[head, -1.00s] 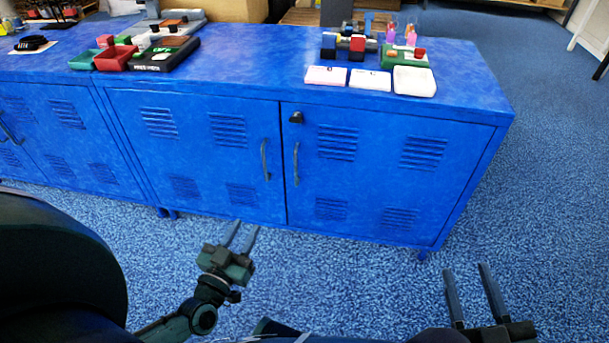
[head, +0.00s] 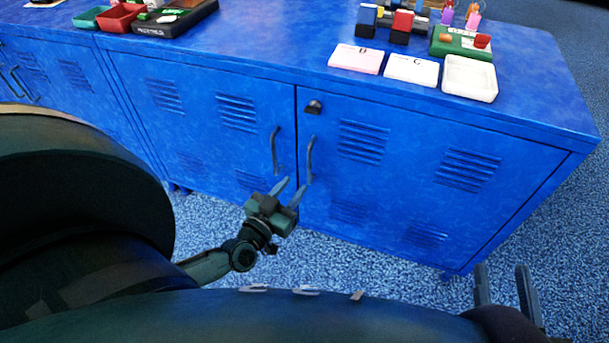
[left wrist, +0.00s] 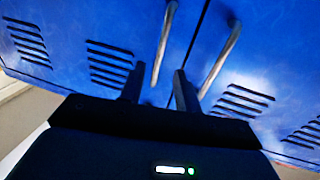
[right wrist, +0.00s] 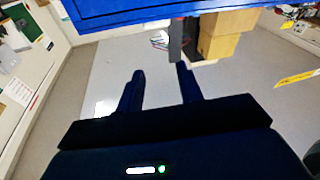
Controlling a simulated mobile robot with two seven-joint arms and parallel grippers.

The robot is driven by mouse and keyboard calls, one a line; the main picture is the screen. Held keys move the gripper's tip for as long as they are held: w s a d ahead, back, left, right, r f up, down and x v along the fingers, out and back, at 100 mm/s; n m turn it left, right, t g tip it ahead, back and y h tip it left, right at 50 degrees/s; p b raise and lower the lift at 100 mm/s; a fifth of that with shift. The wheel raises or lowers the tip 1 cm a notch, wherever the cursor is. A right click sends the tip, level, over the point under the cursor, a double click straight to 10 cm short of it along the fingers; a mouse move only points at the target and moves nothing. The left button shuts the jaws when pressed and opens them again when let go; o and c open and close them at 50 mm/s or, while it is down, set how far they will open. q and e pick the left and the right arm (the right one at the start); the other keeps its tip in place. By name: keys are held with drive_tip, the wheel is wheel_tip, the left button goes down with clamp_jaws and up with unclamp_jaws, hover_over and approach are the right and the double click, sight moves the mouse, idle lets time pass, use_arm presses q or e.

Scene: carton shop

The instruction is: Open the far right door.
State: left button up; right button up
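The far right door (head: 400,165) of the blue cabinet is closed, with a bar handle (head: 310,158) near its left edge and a dark lock above it. The neighbouring door (head: 210,110) is also closed; its handle (head: 275,150) stands close beside. My left gripper (head: 291,191) is open and empty, just below the two handles. In the left wrist view, its fingers (left wrist: 160,90) point at the doors, with the handles (left wrist: 220,62) beyond the tips; I see no contact. My right gripper (head: 503,285) is open and empty, low by the cabinet's right end; it also shows in the right wrist view (right wrist: 160,80).
Blue carpet (head: 560,230) is clear to the right. Cardboard boxes (right wrist: 220,35) show in the right wrist view.

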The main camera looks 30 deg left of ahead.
sight(308, 168)
use_arm(q)
drive_tip(key=w+b, duration=0.1)
drive_tip(key=w, duration=0.5)
drive_tip(key=shift+a, duration=0.1)
drive_tip(key=shift+c, duration=0.3)
clamp_jaws()
